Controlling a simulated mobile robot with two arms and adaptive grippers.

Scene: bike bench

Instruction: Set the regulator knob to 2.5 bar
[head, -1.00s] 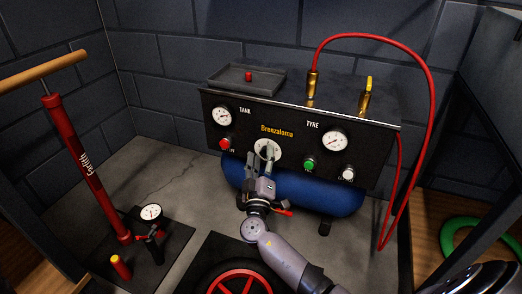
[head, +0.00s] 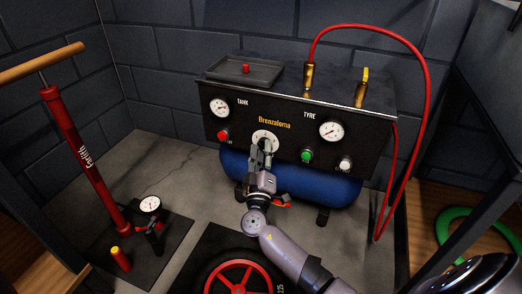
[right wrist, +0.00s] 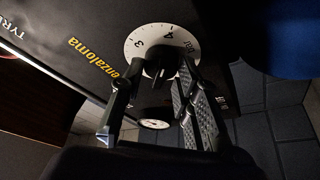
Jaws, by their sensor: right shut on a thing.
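The regulator's white dial (head: 265,136) sits on the black front panel of the compressor, under the yellow lettering. In the right wrist view the dial (right wrist: 137,40) shows the figures 3 and 4, and a dark knob (right wrist: 159,62) stands at its centre. My right gripper (head: 261,150) reaches up to the dial from below and is shut on the knob; its fingers show on either side of it in the right wrist view (right wrist: 162,82). The fingers cover part of the dial, and I cannot read the knob's setting. My left gripper is not in view.
The panel also carries a tank gauge (head: 219,107), a tyre gauge (head: 331,131), a red button (head: 223,135), a green button (head: 306,155) and a white knob (head: 346,164). A red hose (head: 427,90) loops at the right. A red floor pump (head: 83,155) stands at the left.

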